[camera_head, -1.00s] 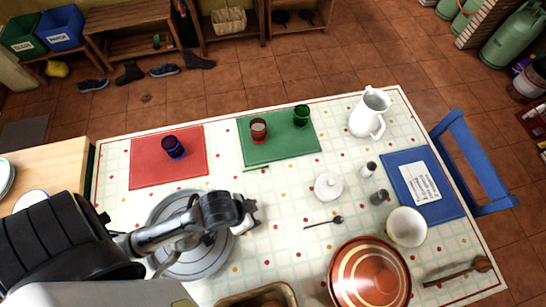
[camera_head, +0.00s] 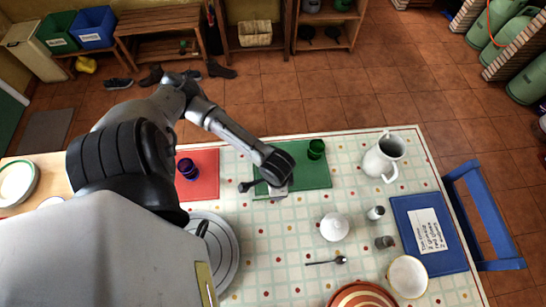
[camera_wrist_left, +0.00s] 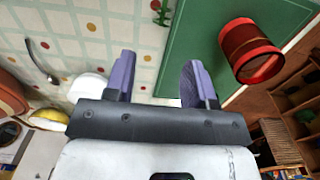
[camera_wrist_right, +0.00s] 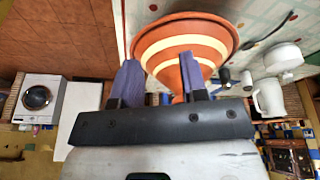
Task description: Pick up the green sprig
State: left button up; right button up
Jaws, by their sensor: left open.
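The green sprig (camera_wrist_left: 162,12) shows at the top of the left wrist view, lying on the checked tablecloth beside the edge of the green mat (camera_wrist_left: 185,32). My left gripper (camera_wrist_left: 158,75) is open and empty, and the sprig lies beyond its fingertips, roughly in line with the gap between them. In the head view my left gripper (camera_head: 276,191) hangs over the near edge of the green mat (camera_head: 312,177) and mostly hides the sprig's spot.
A red glass (camera_wrist_left: 250,50) stands on the green mat, close to the right of my left gripper's fingers.

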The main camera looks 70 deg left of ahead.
aim_at(265, 199)
pick_arm(q)
notch_tip(265, 199, down, 4)
jog(key=shift+f+b, duration=0.1)
jog(key=shift+b, duration=0.25)
jog(key=shift+s+a+f+b, duration=0.1)
jog(key=shift+f+b, duration=0.25)
jog(key=shift+f, duration=1.2)
jog(key=shift+a+f+b, duration=0.1)
jog(key=shift+f+b, duration=0.25)
jog(key=shift+f, duration=1.15)
jog(key=shift+f, duration=0.1)
jog(key=shift+a, duration=0.25)
jog(key=c, duration=0.6)
jog(key=shift+d, duration=0.1)
grip_shut()
jog(key=shift+s, duration=0.1)
